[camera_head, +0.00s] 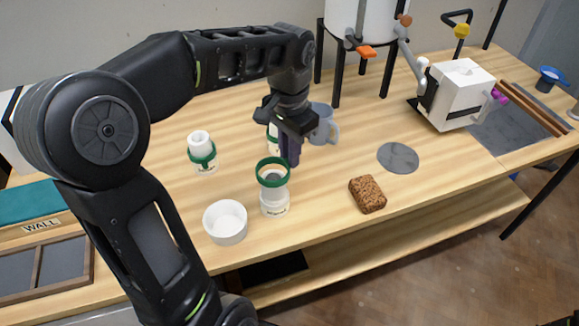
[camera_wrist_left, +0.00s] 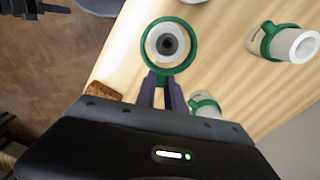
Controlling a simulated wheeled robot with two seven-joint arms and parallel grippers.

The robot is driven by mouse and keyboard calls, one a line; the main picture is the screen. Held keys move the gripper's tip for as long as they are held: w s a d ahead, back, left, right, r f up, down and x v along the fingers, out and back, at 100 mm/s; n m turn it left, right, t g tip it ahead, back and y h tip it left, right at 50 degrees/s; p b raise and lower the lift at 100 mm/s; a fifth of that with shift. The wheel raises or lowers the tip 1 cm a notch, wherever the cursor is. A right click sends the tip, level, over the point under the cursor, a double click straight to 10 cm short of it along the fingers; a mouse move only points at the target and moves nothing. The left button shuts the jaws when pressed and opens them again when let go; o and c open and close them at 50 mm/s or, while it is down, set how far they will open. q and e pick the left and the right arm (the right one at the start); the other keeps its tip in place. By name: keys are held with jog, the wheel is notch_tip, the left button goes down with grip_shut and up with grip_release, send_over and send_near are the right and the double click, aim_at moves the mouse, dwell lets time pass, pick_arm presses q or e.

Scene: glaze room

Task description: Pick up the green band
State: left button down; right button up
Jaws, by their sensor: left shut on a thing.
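The green band (camera_head: 273,183) is a ring at the top of a white labelled jar (camera_head: 275,204), tilted towards me in the head view. My left gripper (camera_head: 289,161) points down and is shut on the band's far edge. In the left wrist view its fingers (camera_wrist_left: 162,82) meet the rim of the band (camera_wrist_left: 143,42), which circles the jar's open mouth (camera_wrist_left: 168,43) with a gap all round. I cannot tell how far the band is above the jar's mouth. My right gripper (camera_wrist_left: 50,8) seems to show at the top left corner of that view, its jaws unclear.
A second white jar with a green band (camera_head: 201,152) stands left, and another (camera_head: 272,138) is partly behind my gripper. A white bowl (camera_head: 225,223), brown sponge (camera_head: 367,194), grey disc (camera_head: 398,158) and blue-grey mug (camera_head: 325,125) are near. The table's front edge is close.

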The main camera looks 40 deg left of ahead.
pick_arm(q)
jog(key=shift+r, duration=1.55)
